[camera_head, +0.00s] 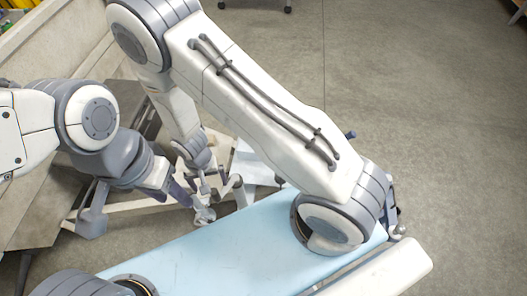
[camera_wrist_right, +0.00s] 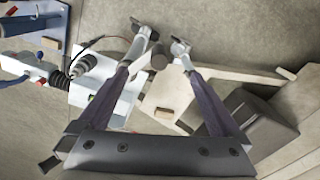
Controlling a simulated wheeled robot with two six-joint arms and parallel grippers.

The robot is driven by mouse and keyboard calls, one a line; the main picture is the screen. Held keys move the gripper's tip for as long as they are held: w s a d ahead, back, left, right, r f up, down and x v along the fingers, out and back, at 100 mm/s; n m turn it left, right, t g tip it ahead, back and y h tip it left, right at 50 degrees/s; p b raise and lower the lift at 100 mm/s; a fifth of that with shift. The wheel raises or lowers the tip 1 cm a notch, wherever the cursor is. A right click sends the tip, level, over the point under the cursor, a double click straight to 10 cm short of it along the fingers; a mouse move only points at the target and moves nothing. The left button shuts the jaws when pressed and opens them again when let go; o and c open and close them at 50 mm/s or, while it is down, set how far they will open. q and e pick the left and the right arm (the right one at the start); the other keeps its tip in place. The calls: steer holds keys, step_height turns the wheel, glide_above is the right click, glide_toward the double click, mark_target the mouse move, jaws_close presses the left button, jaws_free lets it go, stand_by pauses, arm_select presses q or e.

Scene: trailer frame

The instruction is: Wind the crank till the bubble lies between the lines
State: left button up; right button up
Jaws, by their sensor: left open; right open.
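My right gripper (camera_head: 218,190) hangs below its forearm near the middle of the head view, over the white frame. In the right wrist view its two fingers (camera_wrist_right: 161,42) are spread apart. A short grey cylinder, possibly the crank's grip (camera_wrist_right: 159,61), shows between them; I cannot tell whether either finger touches it. My left gripper (camera_head: 172,192) is open, just left of the right one, with its fingers pointing down and right. The rest of the crank is hard to make out among the grippers. I cannot make out the bubble or its lines.
Pale frame beams (camera_head: 140,212) run under the grippers, with a dark grey block (camera_wrist_right: 258,118) beside them. A white box (camera_wrist_right: 92,92) with a black coiled cable (camera_wrist_right: 62,77) stands left in the wrist view. Open concrete floor (camera_head: 440,130) lies at the right.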

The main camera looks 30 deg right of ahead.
mark_target(213, 191)
step_height(213, 191, down, 9)
steer(key=b, duration=0.7)
steer(key=shift+d, duration=0.1)
steer(key=shift+r+p, duration=0.35)
steer(key=c, duration=0.4)
steer(key=shift+s, duration=0.1)
steer(key=c, duration=1)
jaws_close()
